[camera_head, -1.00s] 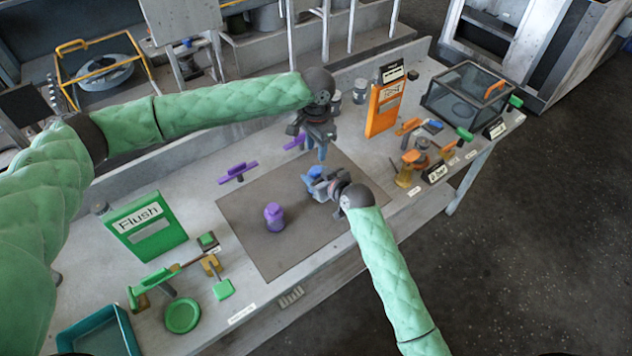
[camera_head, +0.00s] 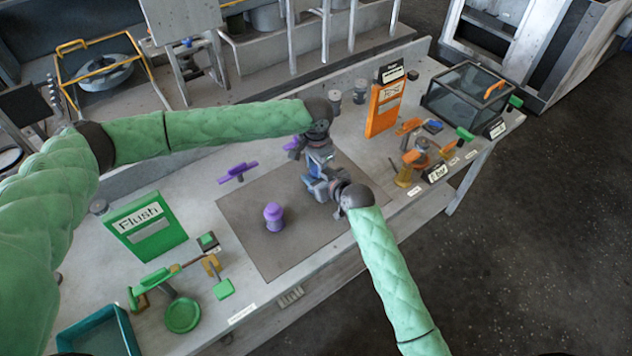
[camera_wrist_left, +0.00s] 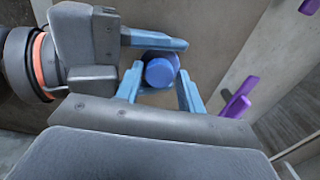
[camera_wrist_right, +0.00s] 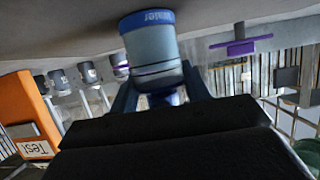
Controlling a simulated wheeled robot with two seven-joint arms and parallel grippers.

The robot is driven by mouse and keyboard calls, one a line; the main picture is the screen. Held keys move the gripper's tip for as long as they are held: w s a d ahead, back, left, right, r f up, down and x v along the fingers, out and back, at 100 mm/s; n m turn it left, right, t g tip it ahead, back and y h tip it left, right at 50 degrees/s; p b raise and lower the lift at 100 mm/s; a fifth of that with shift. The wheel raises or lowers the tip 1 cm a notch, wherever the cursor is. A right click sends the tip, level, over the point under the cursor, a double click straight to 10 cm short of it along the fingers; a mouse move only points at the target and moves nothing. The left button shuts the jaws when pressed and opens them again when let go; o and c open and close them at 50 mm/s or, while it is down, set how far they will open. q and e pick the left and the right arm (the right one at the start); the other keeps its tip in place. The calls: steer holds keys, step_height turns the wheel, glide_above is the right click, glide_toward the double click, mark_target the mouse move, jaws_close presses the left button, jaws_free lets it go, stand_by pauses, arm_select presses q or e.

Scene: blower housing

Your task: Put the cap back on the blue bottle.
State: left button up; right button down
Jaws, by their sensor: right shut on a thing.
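The blue bottle (camera_wrist_right: 152,48), pale-bodied with a blue band marked "Water", fills the middle of the right wrist view. My right gripper (camera_head: 322,188) is shut on it over the mat. My left gripper (camera_head: 318,166) is directly above the bottle, pointing down. In the left wrist view its two light-blue fingers (camera_wrist_left: 158,84) are apart, on either side of a round blue top (camera_wrist_left: 160,72). I cannot tell whether this top is the cap or the bare bottle top, or whether the fingers touch it. In the head view the grippers mostly hide the bottle.
A purple bottle (camera_head: 274,216) stands on the grey mat (camera_head: 255,255), left of the grippers. Purple handles (camera_head: 238,172) are behind the mat. A green Flush board (camera_head: 147,228) stands left, an orange Test board (camera_head: 384,106) right. The mat's front part is clear.

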arm_select(q)
steer(key=c, duration=0.8)
steer(key=m, duration=0.6)
steer(key=shift+m, duration=0.3)
steer(key=o, duration=1.1)
steer(key=shift+c, duration=0.2)
steer(key=shift+r, duration=0.15)
steer(key=shift+r, duration=2.15)
